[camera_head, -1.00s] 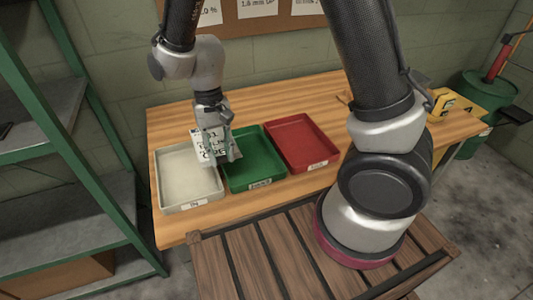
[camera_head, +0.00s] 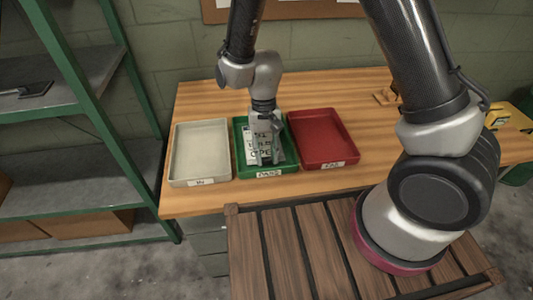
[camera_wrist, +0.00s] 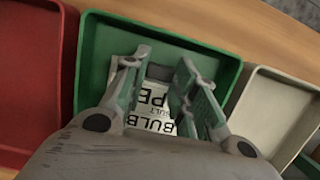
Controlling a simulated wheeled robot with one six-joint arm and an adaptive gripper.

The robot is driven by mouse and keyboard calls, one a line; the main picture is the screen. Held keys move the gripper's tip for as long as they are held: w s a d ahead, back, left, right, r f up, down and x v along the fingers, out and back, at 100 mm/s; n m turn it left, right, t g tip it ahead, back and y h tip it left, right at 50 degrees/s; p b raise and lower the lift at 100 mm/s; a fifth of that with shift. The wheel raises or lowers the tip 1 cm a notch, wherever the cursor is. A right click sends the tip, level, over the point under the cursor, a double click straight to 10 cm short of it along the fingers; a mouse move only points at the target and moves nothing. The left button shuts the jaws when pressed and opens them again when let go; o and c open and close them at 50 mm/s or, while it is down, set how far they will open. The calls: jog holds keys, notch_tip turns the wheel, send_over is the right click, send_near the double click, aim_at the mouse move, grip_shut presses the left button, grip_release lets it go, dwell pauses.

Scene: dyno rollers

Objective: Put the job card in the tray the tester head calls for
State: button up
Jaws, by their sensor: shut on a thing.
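My gripper (camera_head: 266,158) is shut on a white job card (camera_head: 262,138) with black print. It points down over the green tray (camera_head: 293,158), the middle one of three. In the wrist view the card (camera_wrist: 157,108) shows between the fingers of my gripper (camera_wrist: 165,62), with the green tray (camera_wrist: 110,38) behind it. I cannot tell whether the card touches the tray floor. A white tray (camera_head: 200,150) stands to the left and a red tray (camera_head: 320,140) to the right in the head view; both look empty. Their front labels are too small to read surely. I cannot make out the tester head.
The trays stand on a wooden bench (camera_head: 195,203). A slatted wooden surface (camera_head: 300,255) lies in front of it. A green metal shelf (camera_head: 100,125) stands at the left. Yellow items (camera_head: 497,117) sit at the bench's right. A wall lies behind.

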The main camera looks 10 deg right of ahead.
jog(key=shift+f, duration=0.4)
jog(key=shift+f, duration=0.1)
jog(key=o, duration=0.9)
jog(key=v, duration=1.2)
